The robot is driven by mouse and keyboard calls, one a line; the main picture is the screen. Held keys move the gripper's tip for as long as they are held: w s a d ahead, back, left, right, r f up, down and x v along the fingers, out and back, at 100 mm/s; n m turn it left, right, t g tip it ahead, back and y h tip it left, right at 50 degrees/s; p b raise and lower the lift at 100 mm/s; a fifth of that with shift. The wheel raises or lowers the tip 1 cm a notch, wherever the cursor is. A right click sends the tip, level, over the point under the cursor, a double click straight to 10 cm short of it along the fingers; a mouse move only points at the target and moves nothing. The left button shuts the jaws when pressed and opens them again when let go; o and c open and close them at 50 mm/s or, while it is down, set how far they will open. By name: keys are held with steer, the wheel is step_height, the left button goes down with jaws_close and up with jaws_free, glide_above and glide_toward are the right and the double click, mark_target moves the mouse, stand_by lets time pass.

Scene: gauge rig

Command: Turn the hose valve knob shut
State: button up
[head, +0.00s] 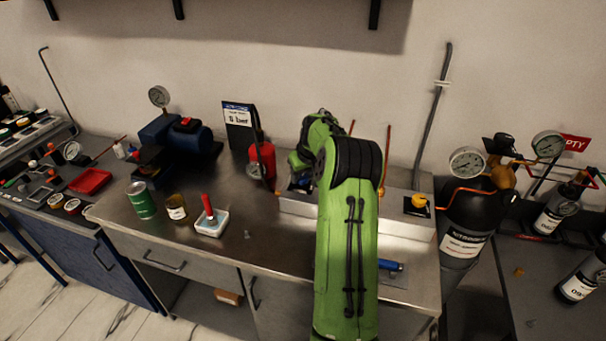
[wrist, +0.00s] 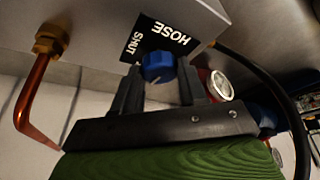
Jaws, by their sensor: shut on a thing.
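In the wrist view the blue hose valve knob (wrist: 158,66) sits on the face of a grey metal box (wrist: 190,15), beside a black plate marked HOSE and SHUT (wrist: 160,40). My gripper (wrist: 158,80) has one dark finger on each side of the knob and is shut on it. A pale mark shows on the knob, but its exact pointing is hard to read. In the head view the long pale box (head: 400,232) stands on the bench behind my green arm, which hides most of the grip.
A copper pipe with a brass fitting (wrist: 48,40) and a pressure gauge (wrist: 219,86) are close to my gripper. A black tank (head: 470,215) stands right.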

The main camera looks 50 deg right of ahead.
steer(key=m+h, duration=0.1)
steer(key=m, duration=0.2)
steer(key=shift+a+m+g, duration=0.15)
steer(key=shift+m+g, duration=0.15)
steer(key=m+p, duration=0.1)
steer(key=m, duration=0.1)
steer(key=m+g+h, duration=0.1)
steer(key=m, duration=0.1)
steer(key=shift+w+r+m+p, duration=0.1)
steer(key=shift+w+m+p, duration=0.1)
steer(key=shift+m+p, duration=0.15)
steer(key=m+g+p, duration=0.1)
steer(key=m+p, duration=0.1)
steer(key=m+g+p, duration=0.1)
steer(key=m, duration=0.2)
steer(key=shift+w+a+h+p, duration=0.1)
steer(key=shift+h+p, duration=0.2)
steer(key=shift+p, duration=0.1)
steer(key=shift+w+m+g+p, duration=0.1)
steer(key=shift+m+g+p, duration=0.7)
steer(key=shift+m+p, duration=0.9)
steer(key=shift+m, duration=0.25)
steer(key=o, duration=1.1)
steer(key=shift+c, duration=0.2)
steer(key=p+v, duration=0.2)
steer(key=v, duration=1.3)
steer(key=shift+w+r, duration=0.2)
steer(key=shift+r, duration=0.1)
